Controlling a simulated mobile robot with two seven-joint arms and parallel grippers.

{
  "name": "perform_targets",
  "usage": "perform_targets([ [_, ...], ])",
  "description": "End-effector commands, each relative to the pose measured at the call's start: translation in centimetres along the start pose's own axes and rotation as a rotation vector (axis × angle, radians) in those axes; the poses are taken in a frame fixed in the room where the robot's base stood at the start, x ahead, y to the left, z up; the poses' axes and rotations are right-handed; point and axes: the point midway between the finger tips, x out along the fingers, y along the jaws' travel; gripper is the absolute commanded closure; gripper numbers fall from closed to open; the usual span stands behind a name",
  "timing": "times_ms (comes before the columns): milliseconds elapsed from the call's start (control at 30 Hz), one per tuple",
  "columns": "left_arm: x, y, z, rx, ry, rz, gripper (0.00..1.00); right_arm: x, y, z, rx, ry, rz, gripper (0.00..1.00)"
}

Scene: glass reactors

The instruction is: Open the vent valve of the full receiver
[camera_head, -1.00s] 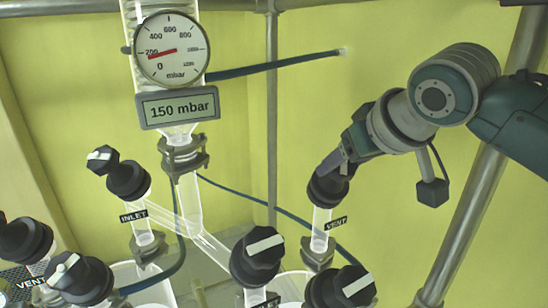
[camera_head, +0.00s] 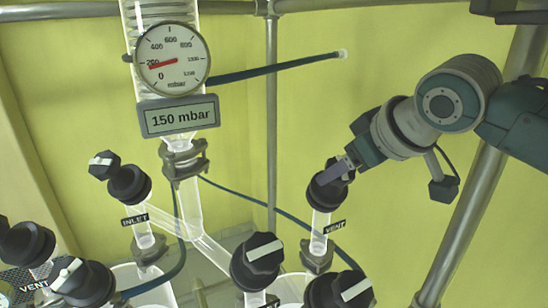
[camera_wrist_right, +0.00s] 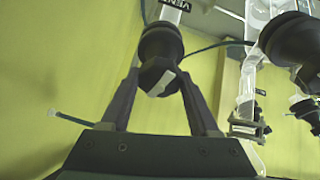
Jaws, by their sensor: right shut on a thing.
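The black vent valve (camera_head: 325,195) on the right stands on a glass neck beside a VENT label (camera_head: 335,226). My right gripper (camera_head: 338,172) is shut on its knob from above and right. In the right wrist view the fingers of my right gripper (camera_wrist_right: 160,80) flank the dark knob of the vent valve (camera_wrist_right: 161,45), which has a pale pointer mark. Another vent valve (camera_head: 27,245) stands at the left edge by its own VENT label. The receivers are cut off at the bottom, so their fill level cannot be told. My left gripper is not in view.
A gauge (camera_head: 171,58) and a 150 mbar display (camera_head: 180,116) hang on the glass column. An inlet valve (camera_head: 129,185) and other black valves (camera_head: 257,262) (camera_head: 340,291) stand close by. A metal post (camera_head: 272,130) rises behind; a hose (camera_head: 280,66) sticks out.

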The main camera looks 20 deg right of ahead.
Motion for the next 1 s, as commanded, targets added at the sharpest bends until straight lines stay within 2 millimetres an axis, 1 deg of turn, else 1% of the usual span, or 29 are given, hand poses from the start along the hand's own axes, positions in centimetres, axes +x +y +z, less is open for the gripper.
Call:
perform_targets([
  [133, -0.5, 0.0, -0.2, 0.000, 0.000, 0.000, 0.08, -0.1, 0.2, -0.1, -0.132, 0.001, -0.030, 0.94],
  [367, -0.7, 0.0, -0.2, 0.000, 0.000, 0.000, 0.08, 0.0, 0.2, -0.1, -0.343, 0.002, -0.087, 0.94],
  [700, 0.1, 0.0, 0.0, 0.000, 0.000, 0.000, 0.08, 0.2, 0.1, 0.0, -0.645, 0.003, -0.169, 0.94],
  [1000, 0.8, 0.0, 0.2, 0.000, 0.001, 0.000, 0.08, 0.1, 0.1, 0.0, -0.850, 0.003, -0.224, 0.94],
])
